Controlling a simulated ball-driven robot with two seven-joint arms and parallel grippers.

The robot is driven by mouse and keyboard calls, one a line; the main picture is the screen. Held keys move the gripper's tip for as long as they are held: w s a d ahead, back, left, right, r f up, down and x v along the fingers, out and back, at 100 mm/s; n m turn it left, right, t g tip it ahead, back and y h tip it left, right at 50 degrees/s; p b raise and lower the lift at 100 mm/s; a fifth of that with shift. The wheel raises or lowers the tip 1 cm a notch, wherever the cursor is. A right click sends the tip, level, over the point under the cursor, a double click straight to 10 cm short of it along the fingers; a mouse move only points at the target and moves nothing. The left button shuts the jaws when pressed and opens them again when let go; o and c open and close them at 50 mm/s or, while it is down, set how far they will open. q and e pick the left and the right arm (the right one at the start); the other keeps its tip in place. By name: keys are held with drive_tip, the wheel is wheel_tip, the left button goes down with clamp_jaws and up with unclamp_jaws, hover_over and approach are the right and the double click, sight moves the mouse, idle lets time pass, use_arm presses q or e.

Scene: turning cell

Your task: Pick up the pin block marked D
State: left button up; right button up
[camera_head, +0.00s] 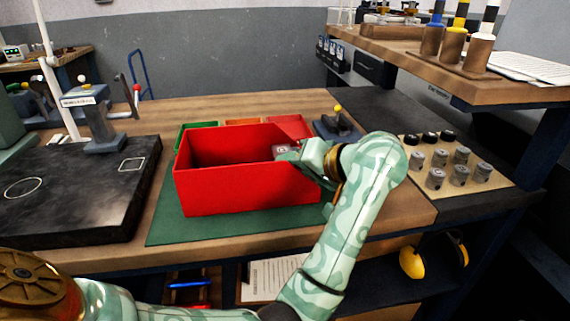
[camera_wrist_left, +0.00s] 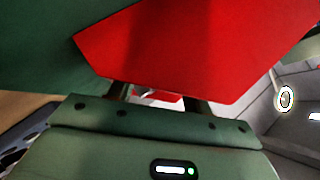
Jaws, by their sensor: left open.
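An open red box (camera_head: 245,185) stands on the green mat; its wall fills much of the left wrist view (camera_wrist_left: 190,45). A small grey block (camera_head: 282,150) shows inside it near the right wall, at the tips of my left gripper (camera_head: 292,156). Its marking is too small to read, so I cannot tell if it is the pin block marked D. In the left wrist view, my left gripper (camera_wrist_left: 158,95) is open, its fingers largely hidden by the red wall, with a sliver of something pale between them. My right gripper is not in view.
Green (camera_head: 197,127), orange (camera_head: 245,122) and red (camera_head: 285,120) pieces lie behind the box. A yellow-knobbed fixture (camera_head: 338,122) stands behind my left wrist. A black slab (camera_head: 85,190) is at left; a tray of several metal cylinders (camera_head: 480,180) is at right. A shelf (camera_head: 440,65) overhangs the back right.

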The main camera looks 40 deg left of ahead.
use_arm(q)
drive_tip(key=shift+a+f, duration=0.35)
drive_tip(key=shift+a, duration=0.2)
clamp_jaws()
idle(1.0)
drive_tip(key=shift+r, duration=0.15)
